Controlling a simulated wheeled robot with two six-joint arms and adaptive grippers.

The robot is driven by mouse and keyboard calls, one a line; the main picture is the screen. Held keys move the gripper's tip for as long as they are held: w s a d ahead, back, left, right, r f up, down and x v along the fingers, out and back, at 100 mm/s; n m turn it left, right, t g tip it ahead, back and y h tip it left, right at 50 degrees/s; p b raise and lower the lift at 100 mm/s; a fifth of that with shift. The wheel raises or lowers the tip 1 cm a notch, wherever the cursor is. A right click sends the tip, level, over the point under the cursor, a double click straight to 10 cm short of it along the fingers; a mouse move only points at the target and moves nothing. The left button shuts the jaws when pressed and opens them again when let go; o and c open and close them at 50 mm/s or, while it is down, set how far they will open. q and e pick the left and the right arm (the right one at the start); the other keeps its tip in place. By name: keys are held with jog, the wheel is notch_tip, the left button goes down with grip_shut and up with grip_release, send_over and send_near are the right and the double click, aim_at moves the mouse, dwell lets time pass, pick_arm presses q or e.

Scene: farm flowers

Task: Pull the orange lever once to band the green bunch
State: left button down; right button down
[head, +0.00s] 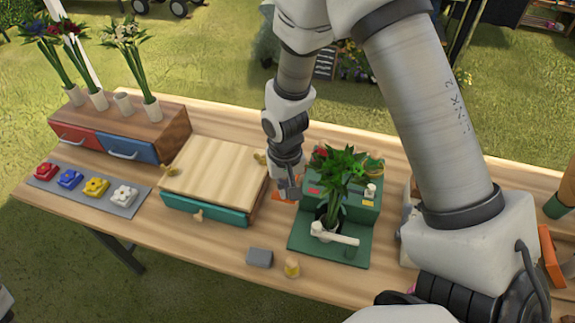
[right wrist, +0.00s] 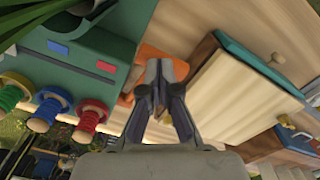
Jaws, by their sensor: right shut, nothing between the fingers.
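The green bunch (head: 341,168) stands upright in a dark holder on the green banding machine (head: 300,250). The orange lever (head: 277,196) is at the machine's left side, partly hidden by my right gripper (head: 289,191). In the right wrist view, an orange part (right wrist: 158,58) shows just behind the fingertips, beside the green machine body (right wrist: 75,50). My right gripper (right wrist: 163,75) is shut and empty, pointing down at the orange part. I cannot tell whether it touches it. My left gripper is not in view.
Left of the machine is a wooden-topped box (head: 215,168) with a teal front. Further left are a drawer unit (head: 165,128) with flower vases and a grey mat (head: 65,192) with coloured buttons. A grey block (head: 259,258) and a small wooden peg (head: 292,268) lie in front.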

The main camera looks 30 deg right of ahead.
aim_at(284, 201)
jog(key=shift+s+a+f+b, duration=0.1)
jog(key=shift+a+f+b, duration=0.05)
jog(key=shift+f, duration=0.45)
jog(key=shift+s+a+f+b, duration=0.1)
jog(key=shift+s+a+f, duration=0.05)
jog(key=shift+f, duration=0.4)
jog(key=shift+s+a+f+b, duration=0.1)
jog(key=shift+a+f+b, duration=0.05)
jog(key=shift+f, duration=0.55)
jog(key=shift+s+a+f+b, duration=0.1)
jog(key=shift+f+b, duration=0.75)
jog(key=shift+f, duration=0.45)
jog(key=shift+r, duration=0.1)
notch_tip(284, 201, up, 15)
jog(key=s+a+p, duration=0.1)
jog(key=p, duration=0.9)
jog(key=shift+s+a, duration=0.2)
jog(key=shift+a, duration=0.05)
jog(key=shift+w, duration=0.1)
